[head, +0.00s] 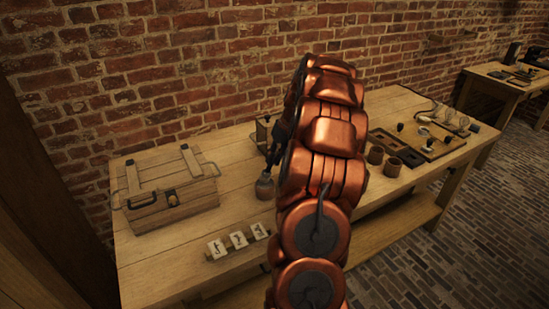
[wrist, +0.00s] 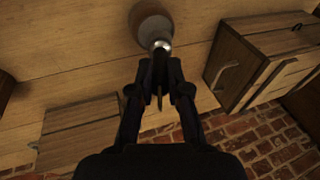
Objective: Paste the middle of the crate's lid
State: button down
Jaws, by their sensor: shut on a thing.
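The wooden crate (head: 175,195) stands at the left of the table with its lid (head: 165,172) shut. The lid carries two wooden battens, and a dark latch and handle show on the front. The crate also shows at the right in the wrist view (wrist: 262,62). My gripper (head: 271,160) is to the right of the crate, mostly hidden by my copper arm in the head view. In the wrist view my gripper (wrist: 162,88) is shut on the thin dark handle of what looks like a brush (wrist: 160,48) with a silvery collar. A round brown pot (wrist: 150,22) is at its lower end.
Three marked cards (head: 238,241) stand at the table's front edge. A small dark-edged box (head: 263,131) is behind my gripper. Brown cups (head: 376,155) and a wooden board with small parts (head: 440,143) are at the right. The brick wall closes off the back.

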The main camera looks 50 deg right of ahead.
jog(key=shift+f+b, duration=0.7)
dwell(2.6)
jog(key=shift+r, duration=0.15)
jog(key=shift+r+p, duration=0.4)
jog(key=shift+r, duration=3)
